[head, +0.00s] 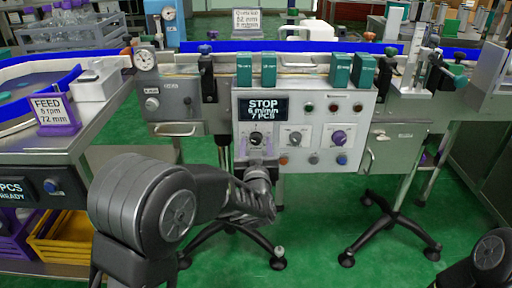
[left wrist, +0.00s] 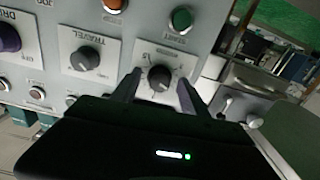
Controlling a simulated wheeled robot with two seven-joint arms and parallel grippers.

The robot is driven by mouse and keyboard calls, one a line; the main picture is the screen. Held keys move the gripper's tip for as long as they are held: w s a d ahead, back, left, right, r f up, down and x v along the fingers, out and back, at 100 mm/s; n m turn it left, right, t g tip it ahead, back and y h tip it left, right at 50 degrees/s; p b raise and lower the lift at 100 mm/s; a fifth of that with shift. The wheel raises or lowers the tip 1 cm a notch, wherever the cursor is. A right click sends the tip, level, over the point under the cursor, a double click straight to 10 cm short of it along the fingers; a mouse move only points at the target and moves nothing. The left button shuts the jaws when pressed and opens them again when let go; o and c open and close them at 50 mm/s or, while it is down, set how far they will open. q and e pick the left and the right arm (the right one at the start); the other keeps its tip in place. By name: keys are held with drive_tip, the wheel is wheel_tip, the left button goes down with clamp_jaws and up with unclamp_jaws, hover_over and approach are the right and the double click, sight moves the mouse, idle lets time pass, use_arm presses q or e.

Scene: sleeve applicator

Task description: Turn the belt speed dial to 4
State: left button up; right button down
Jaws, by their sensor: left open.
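The control panel (head: 310,170) stands upright ahead of me. Its leftmost dial, a dark knob (head: 257,140) on a pale scale plate, sits below the display (head: 263,108), which reads STOP, 6 m/min, 7 PCS. In the left wrist view this dark dial (left wrist: 159,78) lies between the fingertips; its label and numbers are too small to read. My left gripper (head: 256,163) is just below and in front of the dial in the head view. In the left wrist view the gripper (left wrist: 160,86) is open, one finger on each side of the dial. Contact cannot be told. My right gripper is out of view.
Beside that dial are the grey TRAVEL dial (left wrist: 85,58) and a purple knob (head: 338,138). A green button (left wrist: 181,19) and an orange button (left wrist: 115,4) are close by. Green blocks (head: 268,68) line the panel top.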

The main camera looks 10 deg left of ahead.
use_arm(q)
drive_tip(key=shift+c, duration=0.3)
clamp_jaws()
idle(0.3)
